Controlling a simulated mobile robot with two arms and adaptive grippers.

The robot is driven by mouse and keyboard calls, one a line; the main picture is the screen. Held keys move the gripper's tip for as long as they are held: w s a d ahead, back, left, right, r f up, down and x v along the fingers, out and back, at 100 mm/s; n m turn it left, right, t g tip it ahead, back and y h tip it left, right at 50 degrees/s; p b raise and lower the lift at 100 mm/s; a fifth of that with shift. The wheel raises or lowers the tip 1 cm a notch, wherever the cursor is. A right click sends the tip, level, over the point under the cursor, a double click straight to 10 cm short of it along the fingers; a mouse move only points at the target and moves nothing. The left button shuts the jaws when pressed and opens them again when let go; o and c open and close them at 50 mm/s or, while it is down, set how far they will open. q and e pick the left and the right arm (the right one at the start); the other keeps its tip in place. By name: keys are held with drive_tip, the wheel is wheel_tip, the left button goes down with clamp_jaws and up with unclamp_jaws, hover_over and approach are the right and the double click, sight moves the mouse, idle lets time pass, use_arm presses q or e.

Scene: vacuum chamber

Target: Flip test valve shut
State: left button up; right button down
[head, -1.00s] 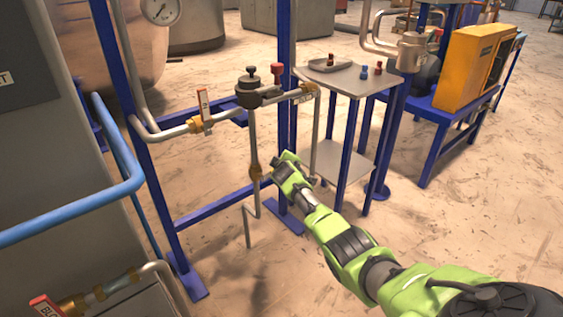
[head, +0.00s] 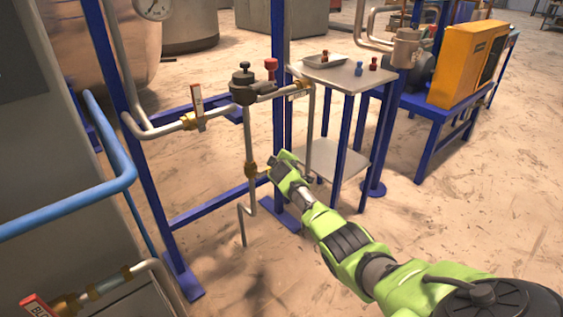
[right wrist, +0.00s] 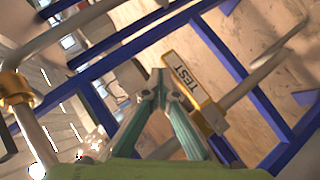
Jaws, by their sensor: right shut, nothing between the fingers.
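The test valve is a brass body (head: 251,170) on the thin vertical pipe of the blue stand in the head view. In the right wrist view its yellow lever (right wrist: 184,78) carries the label TEST and slants up-left from the valve body (right wrist: 213,117). My right gripper (head: 277,163) is just right of the valve in the head view. In the wrist view its fingertips (right wrist: 159,76) are together and empty, close beside the lever's outer end. I cannot tell whether they touch it. The lever is not clear in the head view. My left gripper is not in view.
A black-capped fitting (head: 243,84) and a red knob (head: 271,66) sit above on the horizontal pipe. Another labelled valve (head: 196,118) is to their left. Blue posts (head: 279,120) stand close by. A side table (head: 345,76) with small parts is behind my arm.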

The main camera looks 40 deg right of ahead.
drive_tip(key=shift+s, duration=0.1)
drive_tip(key=v, duration=1.1)
drive_tip(key=shift+s+a+r, duration=0.25)
idle(0.4)
